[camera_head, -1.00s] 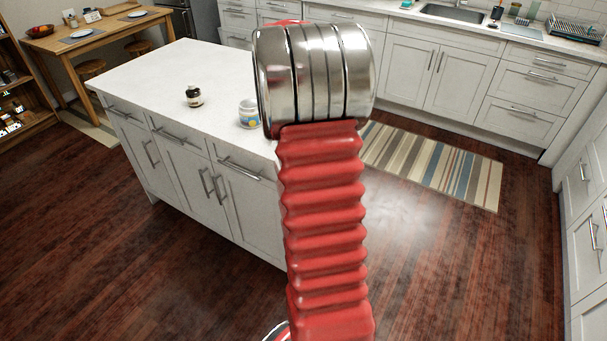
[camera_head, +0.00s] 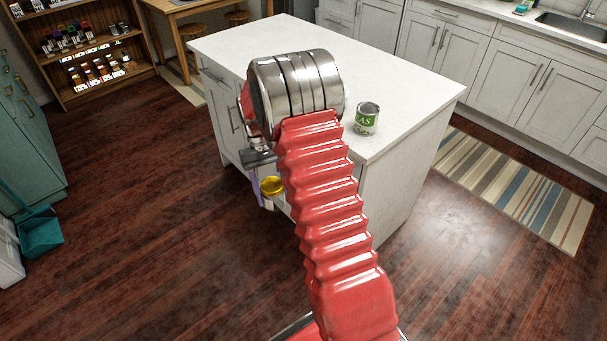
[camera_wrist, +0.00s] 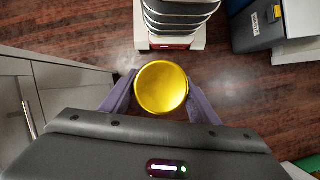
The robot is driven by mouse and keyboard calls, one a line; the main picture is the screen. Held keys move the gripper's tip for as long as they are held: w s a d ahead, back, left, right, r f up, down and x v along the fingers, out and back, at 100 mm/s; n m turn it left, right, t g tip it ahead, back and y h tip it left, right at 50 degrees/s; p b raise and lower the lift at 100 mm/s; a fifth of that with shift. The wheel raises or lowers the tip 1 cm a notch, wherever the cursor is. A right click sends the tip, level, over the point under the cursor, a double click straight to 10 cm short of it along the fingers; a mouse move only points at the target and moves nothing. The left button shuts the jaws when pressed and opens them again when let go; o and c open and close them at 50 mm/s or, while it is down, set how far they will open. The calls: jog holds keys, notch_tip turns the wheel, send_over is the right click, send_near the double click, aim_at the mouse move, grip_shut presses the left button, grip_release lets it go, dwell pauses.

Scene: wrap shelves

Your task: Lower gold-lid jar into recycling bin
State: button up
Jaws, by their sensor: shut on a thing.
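The jar with the gold lid (camera_head: 271,186) hangs upright beside the white island, above the floor. Its round gold lid also fills the middle of the wrist view (camera_wrist: 161,88). My gripper (camera_wrist: 160,100) is shut on the jar, with one purple finger on each side of it. In the head view, one purple finger shows left of the jar; my red arm hides the other. A dark blue-grey container (camera_wrist: 258,27) with a yellow mark stands at the upper right of the wrist view. I cannot tell whether it is the recycling bin.
A green-labelled can (camera_head: 366,118) stands near the corner of the white island (camera_head: 400,85). Island cabinet doors lie close on the left in the wrist view. A teal object (camera_head: 40,232) and a white one (camera_head: 8,256) stand at far left. The dark floor between is open.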

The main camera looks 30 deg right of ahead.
jog(key=a+f+n, duration=0.1)
jog(key=a+f, duration=0.5)
jog(key=a, duration=0.6)
jog(key=shift+n+h, duration=0.3)
jog(key=shift+n, duration=0.1)
jog(key=shift+a+f, duration=0.1)
